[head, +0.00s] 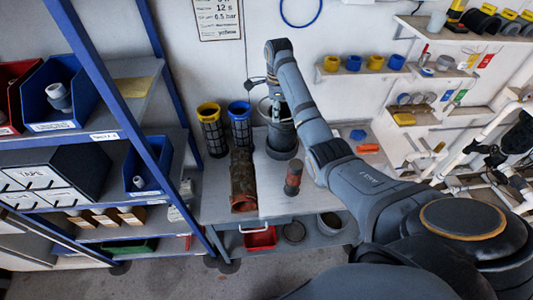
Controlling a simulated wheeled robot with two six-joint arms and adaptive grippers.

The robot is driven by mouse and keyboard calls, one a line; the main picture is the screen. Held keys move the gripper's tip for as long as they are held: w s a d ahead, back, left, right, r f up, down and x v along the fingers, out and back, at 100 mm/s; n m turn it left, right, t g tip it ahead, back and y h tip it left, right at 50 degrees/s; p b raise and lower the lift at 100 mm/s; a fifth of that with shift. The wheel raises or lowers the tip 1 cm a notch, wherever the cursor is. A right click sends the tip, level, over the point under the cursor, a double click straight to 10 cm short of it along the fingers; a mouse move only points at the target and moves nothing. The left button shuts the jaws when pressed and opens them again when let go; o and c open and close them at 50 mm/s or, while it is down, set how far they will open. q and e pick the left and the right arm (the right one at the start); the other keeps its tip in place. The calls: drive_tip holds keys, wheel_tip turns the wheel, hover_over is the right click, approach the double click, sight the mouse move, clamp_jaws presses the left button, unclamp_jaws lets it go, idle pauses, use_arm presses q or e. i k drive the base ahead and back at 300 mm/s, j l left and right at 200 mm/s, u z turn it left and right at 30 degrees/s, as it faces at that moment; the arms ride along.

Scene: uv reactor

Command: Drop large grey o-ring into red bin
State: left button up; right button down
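My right arm reaches in from the right, and its gripper (274,98) points down at the rim of a dark grey pot (281,143) on the bench. The fingertips are small and partly hidden, so I cannot tell whether they are open, shut or holding anything. No large grey o-ring can be made out for sure. A red bin (261,239) with a pale handle sits on the low shelf under the bench. Another red bin (12,72) is cut off at the left edge on the blue rack. My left gripper is not in view.
Round dark dishes (293,232) lie below. A blue-framed rack (101,78) is at left; white pipes (455,150) are at right.

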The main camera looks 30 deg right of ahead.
sight(262, 238)
drive_tip(key=k+l+z, duration=0.1)
drive_tip(key=k+l, duration=0.2)
drive_tip(key=k+l+z, duration=0.1)
drive_tip(key=k+l, duration=0.2)
drive_tip(key=l, duration=0.2)
drive_tip(key=k+j+u, duration=0.55)
drive_tip(key=i+l, duration=0.05)
